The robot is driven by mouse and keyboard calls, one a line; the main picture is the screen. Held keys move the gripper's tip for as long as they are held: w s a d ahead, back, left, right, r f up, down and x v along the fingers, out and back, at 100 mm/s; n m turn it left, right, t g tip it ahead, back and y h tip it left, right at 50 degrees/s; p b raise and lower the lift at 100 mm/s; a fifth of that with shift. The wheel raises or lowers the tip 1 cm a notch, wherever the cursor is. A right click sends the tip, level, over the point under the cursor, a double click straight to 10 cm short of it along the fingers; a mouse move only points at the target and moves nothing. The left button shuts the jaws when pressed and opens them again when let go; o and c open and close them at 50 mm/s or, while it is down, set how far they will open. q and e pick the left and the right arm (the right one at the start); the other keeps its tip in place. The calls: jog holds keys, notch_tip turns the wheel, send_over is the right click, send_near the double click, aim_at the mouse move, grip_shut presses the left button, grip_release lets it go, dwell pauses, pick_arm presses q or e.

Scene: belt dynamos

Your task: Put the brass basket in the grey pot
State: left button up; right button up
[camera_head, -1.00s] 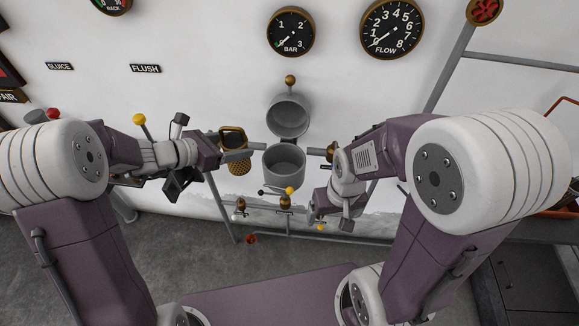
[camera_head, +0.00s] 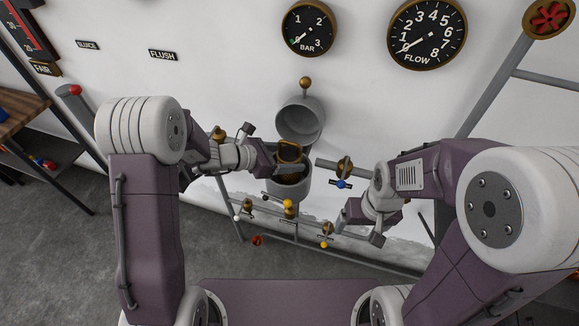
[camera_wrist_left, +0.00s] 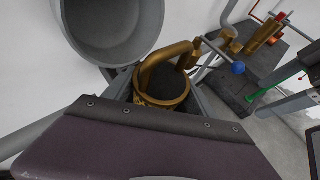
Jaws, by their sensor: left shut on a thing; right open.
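The brass basket (camera_head: 290,153), a perforated cup with a tall handle, is at the mouth of the grey pot (camera_head: 291,193). Its lower part is hidden behind the pot's front wall, so it sits at least partly inside the rim. The pot's round grey lid (camera_head: 299,122) is raised behind it. My left gripper (camera_head: 277,160) is shut on the basket from the left. The left wrist view shows the basket (camera_wrist_left: 163,86) upright just beyond the gripper, with the lid (camera_wrist_left: 112,28) beside it. My right gripper (camera_head: 354,220) is open and empty, to the right of the pot and lower.
Small valves with yellow, white and blue knobs (camera_head: 288,206) sit on pipes below and beside the pot. A blue-knobbed valve (camera_head: 343,176) is between the pot and my right arm. Gauges (camera_head: 310,29) hang on the wall above.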

pick_arm(q)
jog(key=f, duration=0.2)
jog(key=shift+s+a+f, duration=0.25)
jog(key=shift+s+f, duration=0.05)
jog(key=shift+f, duration=0.3)
jog(key=shift+w+d, duration=0.1)
jog(key=shift+w, duration=0.1)
jog(key=shift+f, duration=0.15)
jog(key=o, duration=1.5)
jog(key=shift+s, duration=0.15)
